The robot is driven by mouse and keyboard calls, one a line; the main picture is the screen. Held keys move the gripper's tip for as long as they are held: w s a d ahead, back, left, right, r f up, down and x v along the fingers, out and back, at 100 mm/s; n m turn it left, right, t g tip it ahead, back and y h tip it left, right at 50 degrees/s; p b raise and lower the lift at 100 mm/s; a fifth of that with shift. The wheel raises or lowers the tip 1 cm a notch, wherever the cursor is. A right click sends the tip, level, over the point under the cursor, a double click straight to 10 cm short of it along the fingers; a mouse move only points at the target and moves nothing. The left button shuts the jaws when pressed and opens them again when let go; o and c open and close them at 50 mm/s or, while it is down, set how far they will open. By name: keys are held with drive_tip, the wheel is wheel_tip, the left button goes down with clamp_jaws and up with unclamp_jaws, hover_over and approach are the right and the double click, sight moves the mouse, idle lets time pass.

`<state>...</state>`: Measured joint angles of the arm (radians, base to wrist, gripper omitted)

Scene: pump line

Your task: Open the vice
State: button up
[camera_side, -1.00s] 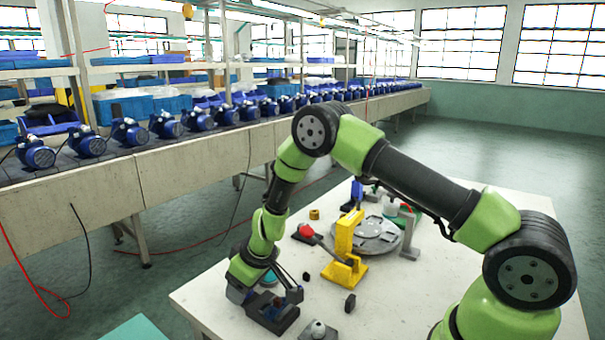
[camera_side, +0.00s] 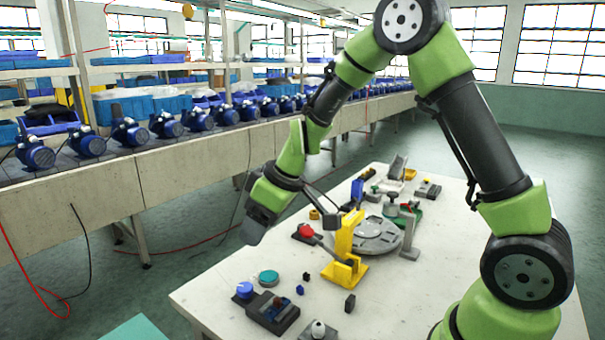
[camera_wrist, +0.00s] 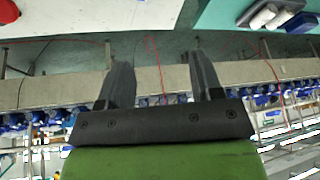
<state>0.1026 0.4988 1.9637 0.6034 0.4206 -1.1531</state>
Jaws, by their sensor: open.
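A low dark block (camera_side: 272,312) with a blue knob (camera_side: 245,290) at its left end lies near the front left of the white table in the side view. It looks like the vice, and a small reddish piece shows on its top. I cannot tell how far apart its jaws are. My gripper (camera_side: 254,228) hangs above and to the left of it, clear of the table. In the wrist view my gripper (camera_wrist: 162,80) has its two dark fingers spread, with nothing between them. The vice is not recognisable in the wrist view.
A teal round button (camera_side: 269,278) sits beside the block. A yellow upright stand (camera_side: 345,250), a red knob (camera_side: 306,231) and a grey round plate (camera_side: 378,236) stand further right. Small dark blocks lie between. A conveyor with blue pumps (camera_side: 130,132) runs behind.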

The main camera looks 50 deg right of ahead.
drive_tip(key=s+a+r+m+t, duration=0.1)
drive_tip(key=s+a+r+m, duration=0.1)
drive_tip(key=s+r, duration=0.8)
drive_tip(key=shift+s+a+r+m, duration=0.25)
drive_tip(key=shift+a+r+m, duration=0.1)
drive_tip(key=shift+r+m, duration=0.55)
drive_tip(key=n+g+h, duration=0.1)
drive_tip(key=n+h, duration=0.2)
drive_tip(key=n, duration=3)
approach(245, 287)
drive_tip(key=x, duration=0.9)
drive_tip(key=shift+w+f, duration=0.1)
drive_tip(key=shift+f, duration=0.3)
